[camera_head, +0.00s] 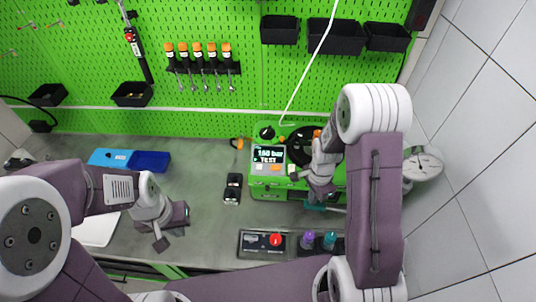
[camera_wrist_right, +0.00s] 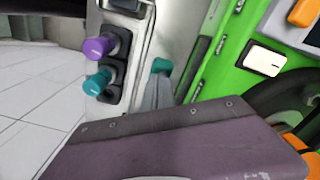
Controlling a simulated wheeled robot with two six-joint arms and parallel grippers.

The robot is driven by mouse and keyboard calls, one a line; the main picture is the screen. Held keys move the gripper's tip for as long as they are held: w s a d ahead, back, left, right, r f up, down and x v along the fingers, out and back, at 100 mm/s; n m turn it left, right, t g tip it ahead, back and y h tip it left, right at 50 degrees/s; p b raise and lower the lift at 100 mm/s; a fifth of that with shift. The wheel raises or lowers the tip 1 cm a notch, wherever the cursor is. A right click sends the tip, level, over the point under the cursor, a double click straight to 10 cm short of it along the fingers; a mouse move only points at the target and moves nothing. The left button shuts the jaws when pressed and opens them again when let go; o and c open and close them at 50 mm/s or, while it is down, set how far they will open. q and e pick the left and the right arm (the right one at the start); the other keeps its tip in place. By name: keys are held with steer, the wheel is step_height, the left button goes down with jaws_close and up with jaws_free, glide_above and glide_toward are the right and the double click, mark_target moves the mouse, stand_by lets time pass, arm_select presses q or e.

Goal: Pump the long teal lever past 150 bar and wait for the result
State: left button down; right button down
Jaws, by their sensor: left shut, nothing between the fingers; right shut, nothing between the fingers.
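The green pump bench (camera_head: 268,190) stands on the table at centre right. Its display (camera_head: 269,154) appears to read "160 bar" and "TEST". My right gripper (camera_head: 320,190) is shut and empty in front of the bench, close to the teal lever (camera_head: 315,207); whether they touch I cannot tell. The teal end also shows beyond my gripper in the right wrist view (camera_wrist_right: 161,66); much of the lever is hidden. My left gripper (camera_head: 172,228) is shut and empty over the left part of the table.
A control box with a red button (camera_head: 275,240), a purple knob (camera_head: 308,238) and a teal knob (camera_head: 329,240) sits at the front edge. A black device (camera_head: 232,188) lies left of the bench. A blue tray (camera_head: 150,161) is further left.

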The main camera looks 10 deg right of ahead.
steer(key=shift+r, duration=0.15)
stand_by(0.3)
step_height(320, 180, up, 6)
steer(key=p, duration=0.5)
steer(key=shift+r, duration=0.15)
steer(key=shift+f, duration=0.2)
